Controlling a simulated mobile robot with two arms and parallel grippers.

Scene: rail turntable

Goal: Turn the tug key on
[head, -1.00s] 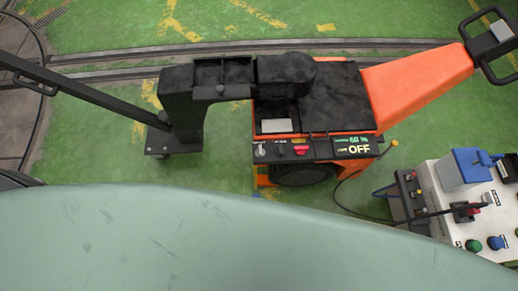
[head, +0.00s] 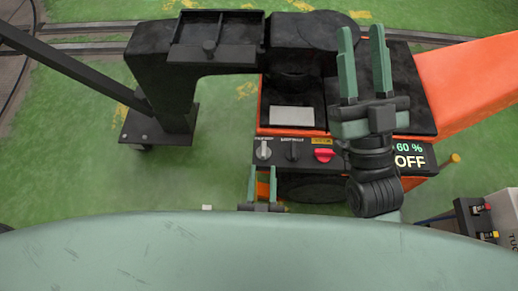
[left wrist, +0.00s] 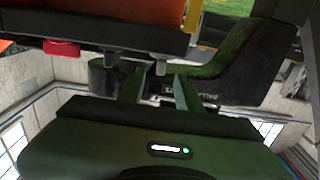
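The orange and black tug carries a front panel (head: 340,152) with a silver key switch (head: 264,150) at its left end. A black knob (head: 293,150) and a red knob (head: 323,155) sit to its right. The display (head: 410,160) reads 60 % and OFF. My left gripper (head: 262,170) is open, just in front of and below the silver key. In the left wrist view the key (left wrist: 160,68) shows between and slightly beyond the spread fingertips (left wrist: 158,72); contact cannot be told. My right gripper (head: 363,40) is open and empty above the tug's right part, hiding some of the panel.
A black arm-like bracket (head: 225,55) on a post stands left of the tug. A black bar slopes down to it from the left. A control box (head: 490,215) stands at the lower right. Rails (head: 100,40) cross the green floor behind.

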